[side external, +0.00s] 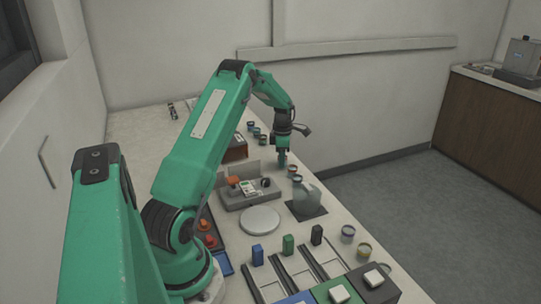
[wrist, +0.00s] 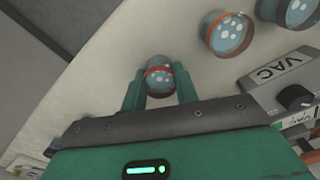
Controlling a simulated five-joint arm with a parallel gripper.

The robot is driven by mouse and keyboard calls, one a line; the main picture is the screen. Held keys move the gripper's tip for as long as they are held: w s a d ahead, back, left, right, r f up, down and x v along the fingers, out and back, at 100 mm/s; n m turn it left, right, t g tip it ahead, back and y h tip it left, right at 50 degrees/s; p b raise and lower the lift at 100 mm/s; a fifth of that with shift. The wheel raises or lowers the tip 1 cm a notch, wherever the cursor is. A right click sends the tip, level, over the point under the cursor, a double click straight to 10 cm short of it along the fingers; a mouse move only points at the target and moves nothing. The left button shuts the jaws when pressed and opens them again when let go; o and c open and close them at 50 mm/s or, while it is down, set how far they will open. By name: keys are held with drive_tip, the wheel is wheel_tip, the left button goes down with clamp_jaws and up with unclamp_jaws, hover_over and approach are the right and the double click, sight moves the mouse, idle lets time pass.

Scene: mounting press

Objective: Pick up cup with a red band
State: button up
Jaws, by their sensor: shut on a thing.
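The cup with a red band (wrist: 160,78) is between the two fingers of my gripper (wrist: 160,88) in the wrist view. It is a small blue-grey cup with pale spots inside and a reddish band near its rim. The fingers are shut on it, one on each side. In the side view my gripper (side external: 282,160) points down over the bench, and I cannot clearly make out the held cup there. Two more cups stand to the right in the wrist view, one nearer (wrist: 228,35) and one at the top edge (wrist: 290,10).
A grey device marked VAC (wrist: 278,72) is at the right in the wrist view. In the side view, a glass vessel (side external: 307,197) stands on a dark mat near a round pale plate (side external: 260,220). Two cups (side external: 348,232) stand near the bench's right edge.

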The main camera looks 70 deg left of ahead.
drive_tip(key=shift+r, duration=0.4)
wheel_tip(320, 180, up, 3)
drive_tip(key=shift+r, duration=0.1)
drive_tip(key=w+d+r, duration=0.2)
drive_tip(key=d+r, duration=0.5)
drive_tip(key=d, duration=0.4)
drive_tip(key=shift+w+d, duration=0.2)
drive_tip(key=shift+w, duration=0.05)
drive_tip(key=shift+d, duration=0.1)
